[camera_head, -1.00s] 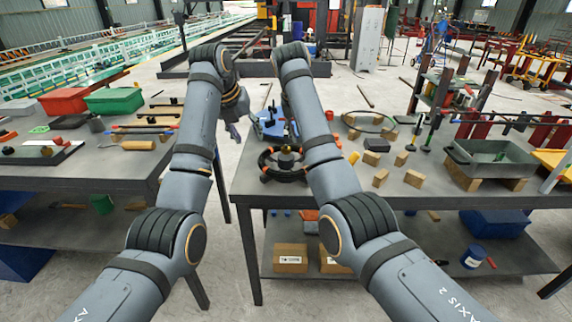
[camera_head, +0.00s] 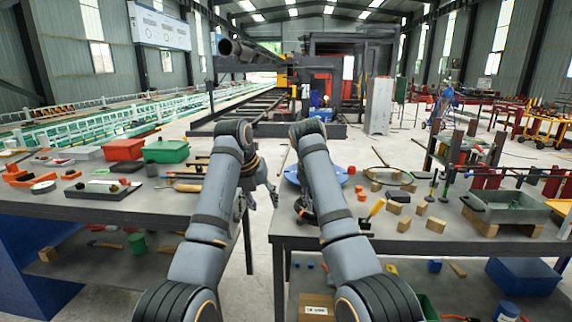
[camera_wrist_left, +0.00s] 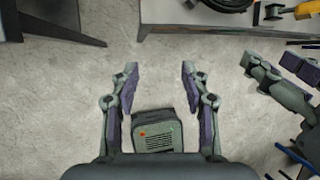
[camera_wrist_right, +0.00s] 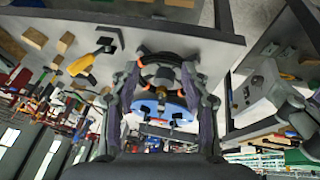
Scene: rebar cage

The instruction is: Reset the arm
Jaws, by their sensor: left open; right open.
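My left gripper (camera_head: 262,194) hangs in the gap between the two tables in the head view. In the left wrist view, its two fingers (camera_wrist_left: 159,75) are apart with nothing between them, above the concrete floor. My right gripper is mostly hidden behind its forearm in the head view. In the right wrist view, its fingers (camera_wrist_right: 160,75) are apart. A black ring-shaped object (camera_wrist_right: 152,60) and a blue round object (camera_wrist_right: 178,111) show behind and between them. I cannot tell any contact, but nothing looks gripped. Both arms reach forward, close together.
The left table (camera_head: 75,203) holds a green box (camera_head: 166,151), a red box (camera_head: 123,149) and tools. The right table (camera_head: 400,241) holds wooden blocks (camera_head: 436,224), a yellow-handled tool (camera_head: 376,208) and a metal tray (camera_head: 506,207). Concrete floor shows between the tables.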

